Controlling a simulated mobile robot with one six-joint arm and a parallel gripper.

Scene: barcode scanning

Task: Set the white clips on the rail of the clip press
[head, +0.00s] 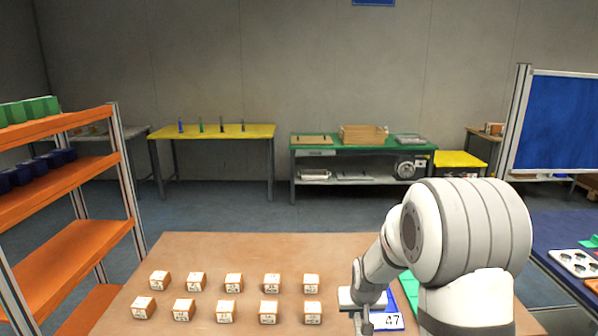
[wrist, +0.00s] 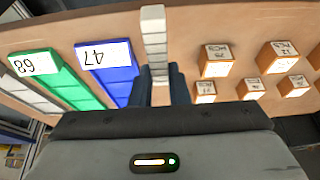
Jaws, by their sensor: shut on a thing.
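My gripper (wrist: 160,80) is shut on a white segmented bar (wrist: 153,38) that stands out beyond its dark fingertips. I cannot tell whether this bar is made up of white clips. In the head view my gripper (head: 362,308) is low over the right part of the brown table, beside a blue strip labelled 47 (head: 388,321). The strip also shows in the wrist view (wrist: 118,82), left of the fingers. I can make out no clip press or rail in either view.
Several small orange-and-white labelled boxes (head: 233,282) stand in two rows on the brown table (head: 250,250); some show right of my gripper in the wrist view (wrist: 216,60). A green strip labelled 68 (wrist: 70,92) lies beside the blue one. Orange shelves (head: 60,195) stand left.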

